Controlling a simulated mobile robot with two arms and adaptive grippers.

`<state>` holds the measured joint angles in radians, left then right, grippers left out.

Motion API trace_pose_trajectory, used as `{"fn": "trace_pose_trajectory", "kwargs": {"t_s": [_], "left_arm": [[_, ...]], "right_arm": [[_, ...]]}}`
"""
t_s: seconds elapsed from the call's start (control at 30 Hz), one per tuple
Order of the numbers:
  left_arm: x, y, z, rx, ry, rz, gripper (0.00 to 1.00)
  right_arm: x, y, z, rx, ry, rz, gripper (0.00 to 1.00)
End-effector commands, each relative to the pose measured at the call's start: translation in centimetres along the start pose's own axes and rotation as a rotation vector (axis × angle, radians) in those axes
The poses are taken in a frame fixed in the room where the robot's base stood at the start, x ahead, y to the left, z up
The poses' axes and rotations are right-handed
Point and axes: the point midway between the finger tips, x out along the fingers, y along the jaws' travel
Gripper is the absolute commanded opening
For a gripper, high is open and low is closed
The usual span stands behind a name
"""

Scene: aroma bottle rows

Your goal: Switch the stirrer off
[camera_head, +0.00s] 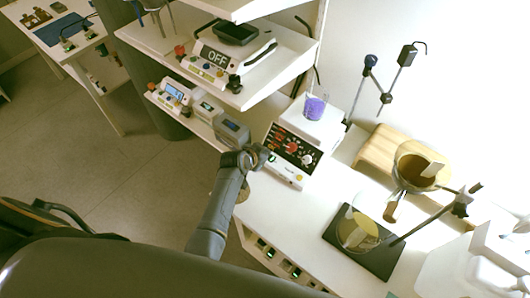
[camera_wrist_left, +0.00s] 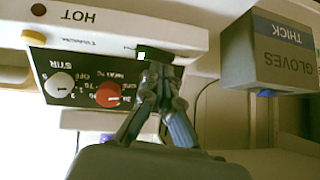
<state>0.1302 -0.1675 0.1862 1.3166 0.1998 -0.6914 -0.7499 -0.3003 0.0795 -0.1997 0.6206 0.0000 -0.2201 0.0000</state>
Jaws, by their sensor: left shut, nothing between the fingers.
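The stirrer (camera_head: 283,166) is a white unit on the bench, with a black panel that carries a red knob (camera_wrist_left: 108,94) and a white knob (camera_wrist_left: 60,83). A beaker with purple contents (camera_head: 314,107) stands on its top plate. The fingertips hide part of the switch.
A grey gloves box (camera_wrist_left: 268,55) stands close beside the stirrer. A shelf above holds a device reading OFF (camera_head: 216,58). A wooden block (camera_head: 378,152), a clamp stand with glassware (camera_head: 411,180) and a black plate (camera_head: 372,256) stand to the right.

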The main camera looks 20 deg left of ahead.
Motion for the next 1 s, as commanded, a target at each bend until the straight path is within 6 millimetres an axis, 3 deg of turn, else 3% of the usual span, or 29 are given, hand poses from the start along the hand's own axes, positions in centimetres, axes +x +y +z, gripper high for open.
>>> {"fn": "trace_pose_trajectory", "kwargs": {"t_s": [0.27, 1.0], "left_arm": [[0.7, -0.5, 0.8, -0.054, -0.002, 0.056, 0.00], [0.2, 1.6, 0.4, -0.054, -0.005, 0.059, 0.00]], "right_arm": [[0.8, 0.0, 0.1, 0.000, 0.000, 0.000, 0.00], [-0.5, 0.0, 0.0, 0.000, 0.000, 0.000, 0.00]]}}
